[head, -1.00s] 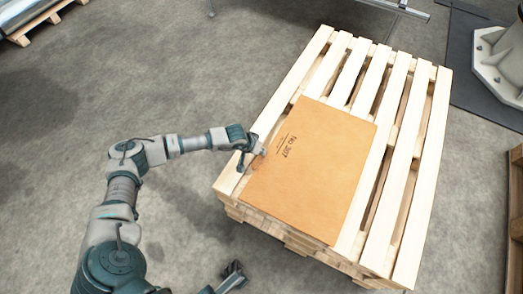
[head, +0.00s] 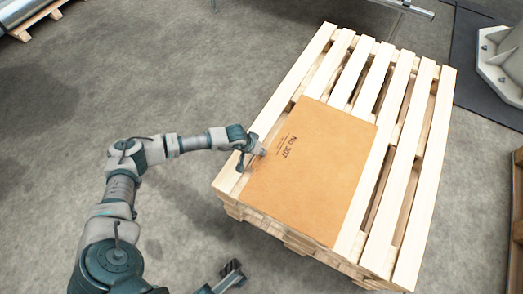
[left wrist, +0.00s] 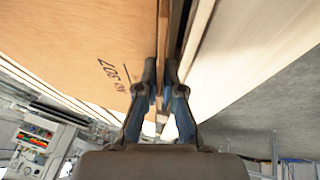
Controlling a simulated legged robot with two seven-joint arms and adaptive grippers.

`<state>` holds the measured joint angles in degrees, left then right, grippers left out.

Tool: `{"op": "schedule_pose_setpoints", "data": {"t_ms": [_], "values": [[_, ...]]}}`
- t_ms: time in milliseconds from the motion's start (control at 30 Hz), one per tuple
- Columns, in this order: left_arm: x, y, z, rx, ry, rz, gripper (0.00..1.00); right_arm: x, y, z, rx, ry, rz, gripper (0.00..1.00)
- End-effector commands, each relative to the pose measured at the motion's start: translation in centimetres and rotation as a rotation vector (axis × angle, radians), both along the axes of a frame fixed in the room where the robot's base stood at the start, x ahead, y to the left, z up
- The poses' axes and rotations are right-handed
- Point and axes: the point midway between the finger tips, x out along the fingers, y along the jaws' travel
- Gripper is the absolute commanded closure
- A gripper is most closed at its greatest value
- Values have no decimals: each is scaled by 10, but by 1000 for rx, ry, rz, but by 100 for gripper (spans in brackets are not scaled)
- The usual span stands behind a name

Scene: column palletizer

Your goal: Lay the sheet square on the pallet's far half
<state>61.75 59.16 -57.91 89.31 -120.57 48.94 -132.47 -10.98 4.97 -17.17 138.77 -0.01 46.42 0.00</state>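The sheet (head: 318,185) is a flat tan-brown board printed "No 307". It lies over the near-left part of the slatted wooden pallet (head: 425,165); the pallet's far slats are bare. My left gripper (head: 261,153) is at the sheet's left edge. In the left wrist view its fingers (left wrist: 160,80) are nearly together with the sheet's edge between them, and the sheet's printed face (left wrist: 80,45) fills the left side. Whether the sheet rests fully on the slats is unclear. My right gripper (head: 233,272) is partly in view at the bottom, away from the sheet; its opening is unclear.
Grey floor (head: 60,150) is open to the left of the pallet. A machine foot on a dark mat (head: 468,85) stands at the right. A metal rail (head: 405,8) runs past the far end, and a wooden stack (head: 517,220) is at the right edge.

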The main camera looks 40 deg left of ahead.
Motion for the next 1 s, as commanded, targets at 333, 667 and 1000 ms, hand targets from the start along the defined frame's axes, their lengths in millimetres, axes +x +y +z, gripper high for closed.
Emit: {"op": "schedule_pose_setpoints", "data": {"t_ms": [333, 667, 1000], "values": [[0, 0, 0, 1, 1, 0, 65, 0, 0, 0, 0, 0, 0, 60], [-17, 7, 35, 2, -1, 0, 65, 0, 0, 1, 0, -1, 0, 60], [-46, 15, 94, 1, 0, 0, 65, 0, 0, 0, 0, 0, 0, 60]]}}
